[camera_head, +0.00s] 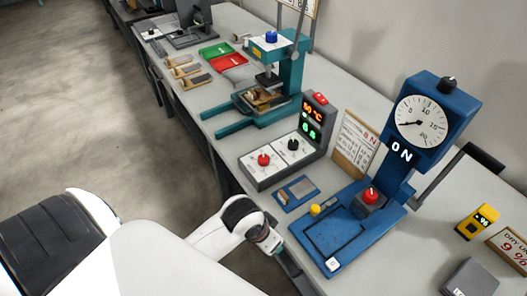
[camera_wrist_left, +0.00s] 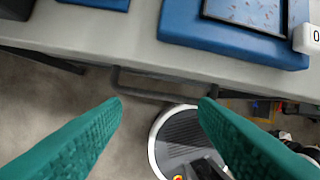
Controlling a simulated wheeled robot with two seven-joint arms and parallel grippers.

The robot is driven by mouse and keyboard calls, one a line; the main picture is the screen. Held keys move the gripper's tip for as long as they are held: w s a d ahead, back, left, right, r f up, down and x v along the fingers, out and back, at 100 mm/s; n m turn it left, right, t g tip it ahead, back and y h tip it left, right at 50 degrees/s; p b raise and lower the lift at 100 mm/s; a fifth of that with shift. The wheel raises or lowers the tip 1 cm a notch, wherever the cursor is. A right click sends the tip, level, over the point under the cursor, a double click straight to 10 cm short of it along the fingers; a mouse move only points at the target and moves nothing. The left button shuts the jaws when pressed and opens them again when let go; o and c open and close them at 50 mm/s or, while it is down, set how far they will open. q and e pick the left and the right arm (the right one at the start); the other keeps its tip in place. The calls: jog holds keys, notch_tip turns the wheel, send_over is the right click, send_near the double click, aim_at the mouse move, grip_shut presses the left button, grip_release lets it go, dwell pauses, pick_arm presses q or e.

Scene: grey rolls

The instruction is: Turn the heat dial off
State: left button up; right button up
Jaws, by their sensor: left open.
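A dark control box (camera_head: 288,158) with a white top panel stands on the table. It carries a red dial (camera_head: 264,160) and a black dial (camera_head: 293,144), and its upright display shows an orange "°C" reading above green digits. I cannot tell from the labels which dial is the heat one. My left gripper (camera_head: 287,262) is low at the table's front edge, nearer to me than the box and apart from both dials. In the left wrist view its two teal fingers (camera_wrist_left: 160,112) are spread with only floor and a round dark base between them. My right gripper is not in view.
A blue press (camera_head: 350,222) with a large gauge stands to the right of the box. A small blue pad (camera_head: 296,193) lies between them. A teal press (camera_head: 275,85) stands behind the box. The table edge (camera_wrist_left: 150,55) and a rail lie ahead of the fingers.

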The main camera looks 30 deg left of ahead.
pick_arm(q)
jog(key=shift+g, duration=0.4)
jog(key=w, duration=0.4)
jog(key=w+r, duration=0.1)
jog(key=w, duration=0.1)
jog(key=shift+n+g+y, duration=0.3)
jog(key=shift+n+g, duration=0.2)
jog(key=w+a+r, duration=0.1)
jog(key=w, duration=0.1)
jog(key=w+a+r, duration=0.1)
jog(key=w, duration=0.1)
jog(key=w+a+r, duration=0.1)
jog(key=w, duration=0.1)
jog(key=shift+w+a, duration=0.1)
jog(key=shift+a, duration=0.1)
jog(key=w+a+r+n, duration=0.2)
jog(key=w+a+r, duration=0.3)
jog(key=a, duration=0.1)
notch_tip(320, 180, up, 6)
jog(key=n+g+y, duration=0.1)
jog(key=n, duration=0.2)
send_over(263, 158)
notch_tip(263, 158, down, 12)
jog(key=shift+r+p, duration=0.1)
jog(key=shift+p, duration=0.45)
